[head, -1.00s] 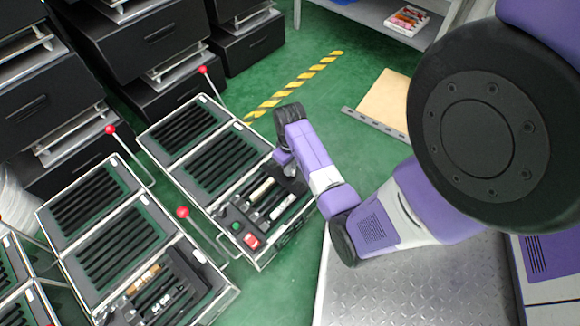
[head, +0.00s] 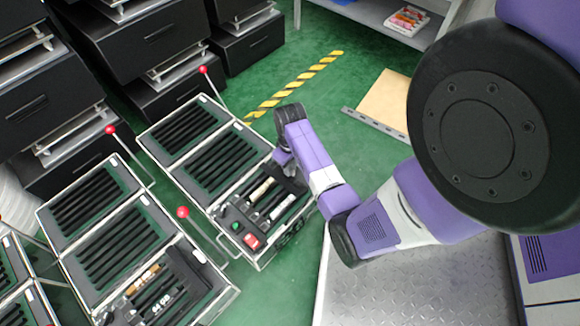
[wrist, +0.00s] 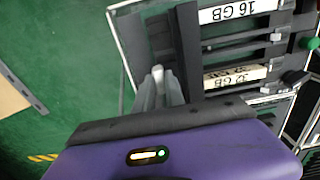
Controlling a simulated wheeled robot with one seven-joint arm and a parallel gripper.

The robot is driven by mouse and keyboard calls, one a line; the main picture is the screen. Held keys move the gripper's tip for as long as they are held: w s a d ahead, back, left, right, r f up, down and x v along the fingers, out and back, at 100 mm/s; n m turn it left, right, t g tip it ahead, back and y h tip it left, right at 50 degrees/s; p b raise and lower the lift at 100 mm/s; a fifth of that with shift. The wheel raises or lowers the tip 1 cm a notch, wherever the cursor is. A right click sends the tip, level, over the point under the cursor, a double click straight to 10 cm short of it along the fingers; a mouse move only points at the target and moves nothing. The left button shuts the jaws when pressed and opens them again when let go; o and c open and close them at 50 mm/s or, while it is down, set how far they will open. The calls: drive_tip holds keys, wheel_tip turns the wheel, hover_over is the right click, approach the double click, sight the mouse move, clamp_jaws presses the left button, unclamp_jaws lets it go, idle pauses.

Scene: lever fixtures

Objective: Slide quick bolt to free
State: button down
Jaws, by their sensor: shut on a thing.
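An open metal-edged case (head: 176,187) with dark slotted compartments stands on the floor at the centre left. Its near compartment holds dark modules with white labels, a green button and a red switch. My gripper (head: 284,160) is at this compartment's right edge. In the wrist view my grey fingers (wrist: 158,84) are closed together beside a long black bar (wrist: 188,50) of the case. They are shut on a small part there, seemingly the quick bolt, mostly hidden between the fingers.
A second similar case (head: 105,232) stands to the left, with red-knobbed levers (head: 183,212) rising between the cases. Black drawer units (head: 150,40) fill the back left. Green floor with a yellow-black stripe (head: 290,88) is open behind my gripper.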

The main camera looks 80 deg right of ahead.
drive_tip(key=s+d+p, duration=0.1)
drive_tip(key=d, duration=0.1)
drive_tip(key=s+d+p, duration=0.1)
drive_tip(key=d+p, duration=0.1)
drive_tip(key=shift+s+r, duration=0.15)
drive_tip(key=shift+s, duration=0.05)
drive_tip(key=shift+s+d, duration=0.2)
drive_tip(key=shift+d, duration=0.15)
drive_tip(key=c, duration=1.4)
unclamp_jaws()
drive_tip(key=shift+d, duration=0.1)
wheel_tip(320, 180, up, 8)
drive_tip(key=p, duration=0.4)
drive_tip(key=shift+f, duration=0.2)
